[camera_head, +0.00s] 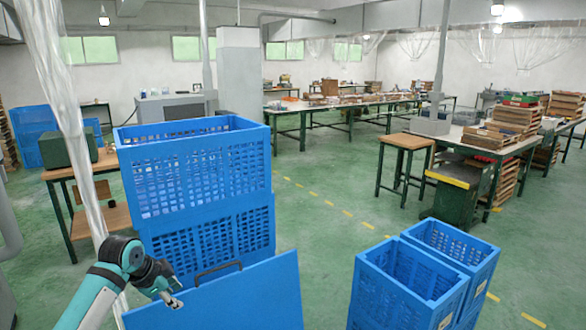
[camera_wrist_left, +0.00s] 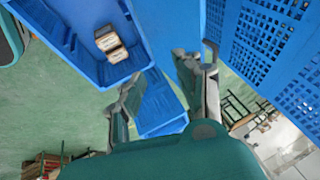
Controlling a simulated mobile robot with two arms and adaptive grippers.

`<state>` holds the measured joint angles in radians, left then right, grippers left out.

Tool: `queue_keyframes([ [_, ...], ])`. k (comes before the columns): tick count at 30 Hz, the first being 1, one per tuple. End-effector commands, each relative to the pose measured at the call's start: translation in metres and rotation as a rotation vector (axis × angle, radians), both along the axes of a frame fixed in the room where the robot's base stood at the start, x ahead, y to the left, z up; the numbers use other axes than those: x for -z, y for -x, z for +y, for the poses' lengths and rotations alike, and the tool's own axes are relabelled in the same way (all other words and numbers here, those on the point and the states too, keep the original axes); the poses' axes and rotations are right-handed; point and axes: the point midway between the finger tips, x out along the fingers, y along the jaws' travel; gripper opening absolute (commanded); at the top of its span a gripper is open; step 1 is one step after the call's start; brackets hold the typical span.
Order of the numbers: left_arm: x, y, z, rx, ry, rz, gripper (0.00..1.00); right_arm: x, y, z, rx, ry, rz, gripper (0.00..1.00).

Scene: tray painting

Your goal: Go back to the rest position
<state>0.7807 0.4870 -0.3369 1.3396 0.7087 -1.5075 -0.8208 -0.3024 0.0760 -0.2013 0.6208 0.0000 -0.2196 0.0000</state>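My left gripper (camera_head: 170,298) is at the lower left of the head view, beside the left end of a flat blue panel (camera_head: 235,295). In the left wrist view its two fingers (camera_wrist_left: 158,72) stand apart, with nothing held between them. Blue surfaces and green floor show beyond the fingers. I cannot tell whether the gripper touches the panel. My right gripper is in neither view.
Stacked blue crates (camera_head: 195,170) stand just behind the panel. Two blue bins (camera_head: 405,290) are at the lower right. A blue container (camera_wrist_left: 60,25) holds small pale boxes (camera_wrist_left: 108,40). A wooden-topped table (camera_head: 108,165) stands left. Green floor is open between crates and bins.

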Motion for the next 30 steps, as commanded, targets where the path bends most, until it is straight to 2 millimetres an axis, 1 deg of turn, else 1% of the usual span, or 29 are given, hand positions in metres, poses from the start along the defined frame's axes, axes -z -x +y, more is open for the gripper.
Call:
queue_keyframes([
  [1,0.009,0.005,-0.006,-0.001,0.001,0.008,0.34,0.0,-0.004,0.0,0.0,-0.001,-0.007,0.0],
  [5,0.029,0.02,-0.018,-0.015,0.004,0.025,0.34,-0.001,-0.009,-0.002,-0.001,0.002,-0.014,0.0],
  [8,0.049,0.037,-0.03,-0.031,0.007,0.042,0.34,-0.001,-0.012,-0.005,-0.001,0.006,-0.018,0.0],
  [11,0.071,0.059,-0.044,-0.052,0.016,0.061,0.34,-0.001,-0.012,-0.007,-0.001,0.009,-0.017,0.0],
  [14,0.095,0.087,-0.059,-0.085,0.028,0.082,0.34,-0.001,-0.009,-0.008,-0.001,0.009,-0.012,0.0],
  [17,0.12,0.127,-0.077,-0.137,0.05,0.108,0.34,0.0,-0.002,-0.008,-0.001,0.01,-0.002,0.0],
  [20,0.144,0.181,-0.095,-0.223,0.082,0.137,0.34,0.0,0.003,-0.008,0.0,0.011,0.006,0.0],
  [21,0.151,0.205,-0.1,-0.266,0.097,0.148,0.34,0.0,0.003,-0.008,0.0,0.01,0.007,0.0],
  [24,0.158,0.253,-0.107,-0.375,0.128,0.165,0.34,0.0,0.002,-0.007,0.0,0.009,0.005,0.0],
  [27,0.158,0.289,-0.107,-0.466,0.148,0.178,0.34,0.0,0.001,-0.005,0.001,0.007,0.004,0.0],
  [30,0.156,0.317,-0.106,-0.542,0.163,0.187,0.34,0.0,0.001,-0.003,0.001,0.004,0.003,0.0],
])
